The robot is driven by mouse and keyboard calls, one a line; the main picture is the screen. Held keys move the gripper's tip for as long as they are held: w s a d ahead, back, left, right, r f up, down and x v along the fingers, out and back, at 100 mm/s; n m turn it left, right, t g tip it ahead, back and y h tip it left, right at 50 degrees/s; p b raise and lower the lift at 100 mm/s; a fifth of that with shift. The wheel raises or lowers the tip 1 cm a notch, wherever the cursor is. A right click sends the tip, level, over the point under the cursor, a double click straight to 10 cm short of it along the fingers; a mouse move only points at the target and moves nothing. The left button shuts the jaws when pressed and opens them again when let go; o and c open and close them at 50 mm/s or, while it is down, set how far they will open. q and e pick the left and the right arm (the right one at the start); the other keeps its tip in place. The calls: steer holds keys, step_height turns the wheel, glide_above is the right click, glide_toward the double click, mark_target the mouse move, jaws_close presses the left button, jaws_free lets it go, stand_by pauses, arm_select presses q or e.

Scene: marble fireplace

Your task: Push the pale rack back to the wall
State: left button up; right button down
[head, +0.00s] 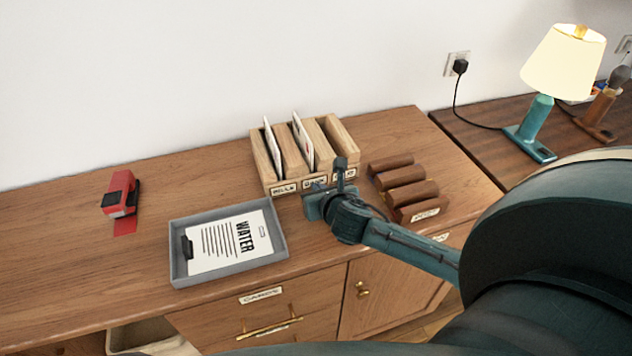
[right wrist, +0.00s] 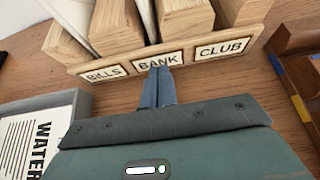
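The pale wooden rack (head: 268,166) stands on the brown cabinet top, a little out from the white wall. It has upright dividers, cards in some slots, and front labels BILLS, BANK and CLUB. My right gripper (head: 325,190) is at the rack's front side. In the right wrist view its two fingers (right wrist: 158,86) are together with nothing between them, and the tips meet the rack's front board (right wrist: 122,74) just under the BANK label. Whether they press on it I cannot tell. My left gripper is not in view.
A grey tray (head: 180,275) with a WATER sheet on a clipboard lies in front left of the rack. A dark brown rack (head: 403,190) stands close at right. Bare cabinet top lies behind the pale rack.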

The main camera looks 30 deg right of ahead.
mark_target(314, 179)
steer(key=shift+w+d, duration=0.15)
steer(key=shift+w, duration=0.45)
steer(key=shift+w+d, duration=0.15)
steer(key=shift+w, duration=0.4)
steer(key=shift+w+d, duration=0.2)
steer(key=shift+w, duration=0.75)
steer(key=shift+w+d, duration=0.2)
steer(key=shift+w, duration=0.7)
steer(key=shift+s+a+p, duration=0.15)
steer(key=shift+s+p, duration=0.4)
steer(key=shift+s, duration=0.1)
steer(key=shift+s+a+p, duration=0.15)
steer(key=shift+s+p, duration=0.4)
steer(key=shift+s, duration=0.1)
steer(key=shift+s+a+p, duration=0.15)
steer(key=shift+s+p, duration=0.15)
steer(key=shift+s, duration=0.3)
steer(key=shift+s+a+p, duration=0.15)
steer(key=shift+s+p, duration=0.1)
steer(key=shift+s, duration=0.35)
step_height(314, 179, up, 3)
steer(key=p, duration=0.3)
steer(key=shift+r+p, duration=0.15)
steer(key=shift+p, duration=0.15)
steer(key=shift+r, duration=2.35)
